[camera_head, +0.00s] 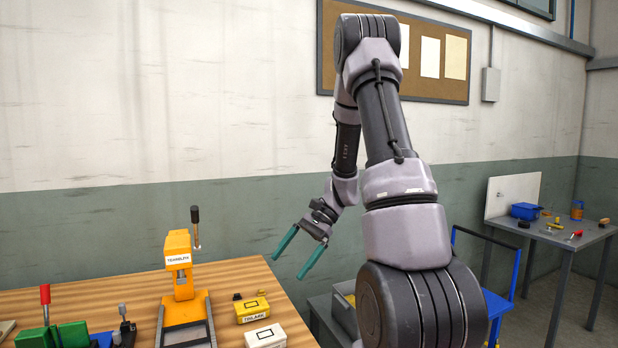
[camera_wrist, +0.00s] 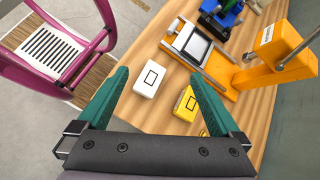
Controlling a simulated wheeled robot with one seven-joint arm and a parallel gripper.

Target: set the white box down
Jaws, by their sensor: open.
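The white box (camera_head: 265,337) rests on the wooden table (camera_head: 120,292) near its front right edge, cut off by the bottom of the head view. In the wrist view the white box (camera_wrist: 150,79) lies flat with a black rectangle on its top. My gripper (camera_head: 296,250) is open and empty, its teal fingers above and beyond the table's right edge in the head view. In the wrist view my gripper (camera_wrist: 160,95) has its fingers spread wide, with the white box seen between them. The box is apart from both fingers.
A yellow box (camera_head: 252,309) sits right beside the white box. An orange press (camera_head: 179,262) with a lever stands to their left, and a green tool with a red handle (camera_head: 45,300) farther left.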

